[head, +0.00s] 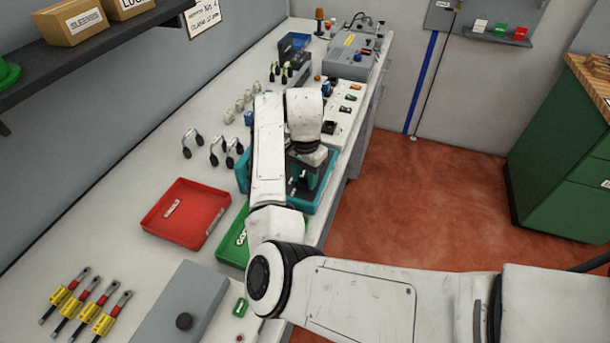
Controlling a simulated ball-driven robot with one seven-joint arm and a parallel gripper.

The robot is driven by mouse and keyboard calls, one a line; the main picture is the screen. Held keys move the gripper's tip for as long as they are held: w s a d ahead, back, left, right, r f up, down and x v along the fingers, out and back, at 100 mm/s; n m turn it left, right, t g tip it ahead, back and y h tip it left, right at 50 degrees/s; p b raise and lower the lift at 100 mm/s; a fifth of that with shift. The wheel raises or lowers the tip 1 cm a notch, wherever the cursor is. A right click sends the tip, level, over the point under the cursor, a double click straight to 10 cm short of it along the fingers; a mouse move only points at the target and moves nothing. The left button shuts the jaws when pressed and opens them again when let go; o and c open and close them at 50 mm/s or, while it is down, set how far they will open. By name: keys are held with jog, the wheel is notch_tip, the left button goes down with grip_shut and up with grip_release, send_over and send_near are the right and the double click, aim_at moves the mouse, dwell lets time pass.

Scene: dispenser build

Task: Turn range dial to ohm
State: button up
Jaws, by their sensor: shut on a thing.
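My gripper (305,186) points down into a teal tray (327,194) near the right edge of the white bench. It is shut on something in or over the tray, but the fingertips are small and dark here. My forearm covers the tray's left part. I cannot make out the range dial, its markings or its pointer.
A red tray (187,213) and a partly covered green tray (233,238) lie nearer on the bench (130,170). A grey box (181,307) and several yellow-and-red tools (104,313) are in front. A grey machine (353,57) stands at the far end.

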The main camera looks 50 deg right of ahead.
aim_at(305, 177)
jog(key=o, duration=1)
notch_tip(305, 177, up, 11)
jog(key=shift+f+b, duration=0.1)
jog(key=shift+b, duration=0.25)
